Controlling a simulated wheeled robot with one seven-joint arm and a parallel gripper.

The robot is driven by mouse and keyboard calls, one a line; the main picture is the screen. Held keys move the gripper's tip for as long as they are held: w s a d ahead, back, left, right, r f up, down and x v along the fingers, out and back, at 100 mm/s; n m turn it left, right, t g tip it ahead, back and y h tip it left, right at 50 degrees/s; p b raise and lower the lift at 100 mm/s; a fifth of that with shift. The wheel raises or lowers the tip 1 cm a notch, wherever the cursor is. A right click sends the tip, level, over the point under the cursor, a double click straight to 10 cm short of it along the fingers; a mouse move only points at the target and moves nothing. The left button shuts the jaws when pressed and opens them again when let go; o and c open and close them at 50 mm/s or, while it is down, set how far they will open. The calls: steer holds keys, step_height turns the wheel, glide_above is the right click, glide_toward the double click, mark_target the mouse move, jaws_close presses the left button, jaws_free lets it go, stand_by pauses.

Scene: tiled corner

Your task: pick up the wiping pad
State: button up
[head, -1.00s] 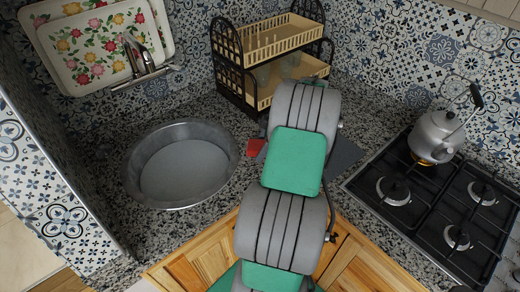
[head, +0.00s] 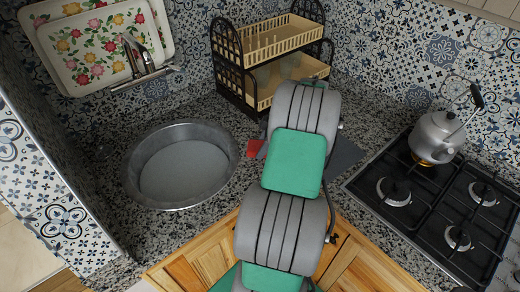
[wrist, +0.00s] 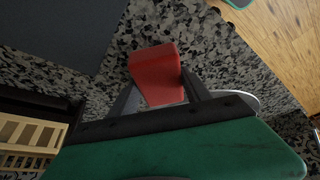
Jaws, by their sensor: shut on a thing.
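The wiping pad (wrist: 155,72) is a red block. In the wrist view it sits between the two dark fingers of my gripper (wrist: 158,88), which is shut on it. The speckled counter lies behind it; I cannot tell whether the pad touches the counter. In the head view only a red corner of the pad (head: 254,148) shows to the left of my arm, right of the sink. My arm hides the rest of the pad and the gripper there.
A round metal sink (head: 133,190) lies left of my arm. A two-tier dish rack (head: 236,88) stands behind it. A dark grey mat (head: 345,156) lies to the right, before the gas hob (head: 420,205) with a kettle (head: 435,135). Floral trays (head: 75,50) lean at the back left.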

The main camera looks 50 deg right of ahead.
steer(key=c, duration=0.6)
steer(key=shift+o, duration=0.2)
steer(key=shift+r, duration=0.1)
